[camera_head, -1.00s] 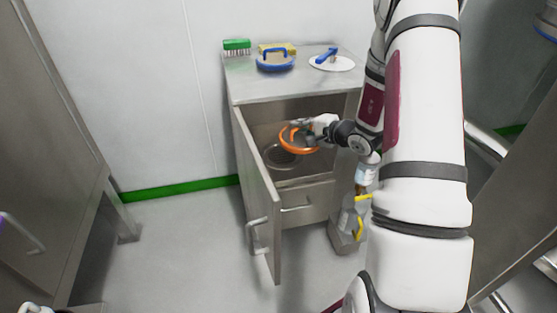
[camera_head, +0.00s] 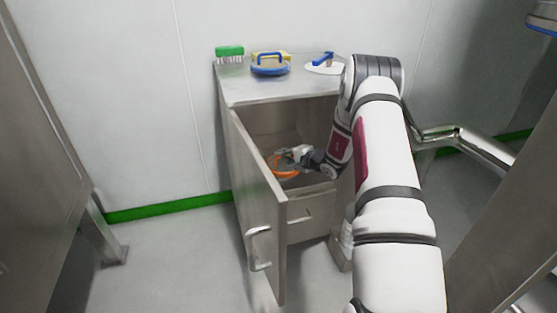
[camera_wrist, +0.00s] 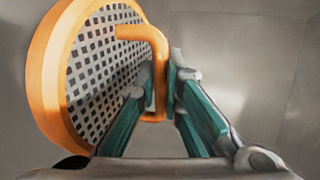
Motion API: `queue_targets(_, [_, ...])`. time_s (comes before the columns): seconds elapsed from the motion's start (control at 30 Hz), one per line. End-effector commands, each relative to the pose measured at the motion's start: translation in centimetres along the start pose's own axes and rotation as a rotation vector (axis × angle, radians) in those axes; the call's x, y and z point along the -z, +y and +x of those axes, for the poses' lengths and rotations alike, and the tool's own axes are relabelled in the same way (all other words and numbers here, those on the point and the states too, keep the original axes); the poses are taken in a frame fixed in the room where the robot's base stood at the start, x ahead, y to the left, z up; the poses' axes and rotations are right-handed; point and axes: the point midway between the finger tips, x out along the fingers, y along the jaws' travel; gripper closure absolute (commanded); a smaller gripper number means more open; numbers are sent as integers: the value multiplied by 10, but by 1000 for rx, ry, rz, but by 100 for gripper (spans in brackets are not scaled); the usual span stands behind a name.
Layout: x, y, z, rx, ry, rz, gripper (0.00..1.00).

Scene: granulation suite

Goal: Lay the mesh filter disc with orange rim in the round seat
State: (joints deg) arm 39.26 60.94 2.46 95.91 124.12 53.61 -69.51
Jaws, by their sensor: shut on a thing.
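The mesh filter disc (camera_head: 286,174) has an orange rim and an orange bent handle. It is inside the open cabinet, low over the inner floor. In the wrist view the disc (camera_wrist: 98,72) shows its grey perforated mesh at the left, standing tilted in that view. My gripper (camera_head: 299,154) reaches into the cabinet from the right. Its green-padded fingers (camera_wrist: 168,88) are shut on the disc's handle. The round seat is hidden under the disc and gripper now, so I cannot tell whether the disc touches it.
The cabinet door (camera_head: 258,210) stands open at the left of the opening. On the cabinet top (camera_head: 275,89) are a green brush (camera_head: 229,52), a blue-handled tool (camera_head: 270,65) and a white disc with a blue handle (camera_head: 325,66). A drawer (camera_head: 309,219) is below.

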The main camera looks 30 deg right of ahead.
Motion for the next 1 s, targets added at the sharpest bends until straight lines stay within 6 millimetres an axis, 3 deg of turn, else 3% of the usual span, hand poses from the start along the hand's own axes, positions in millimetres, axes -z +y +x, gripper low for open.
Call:
queue_targets(0.1, [10, -5, 26, 3, -1, -3, 100])
queue_targets(0.3, [20, -12, 48, 1, -1, -1, 100])
queue_targets(0.5, [24, -15, 58, 1, 0, -1, 100])
queue_targets(0.73, [24, 18, 68, 0, 0, 1, 100])
queue_targets(1.0, [24, 18, 68, 0, 0, 0, 100])
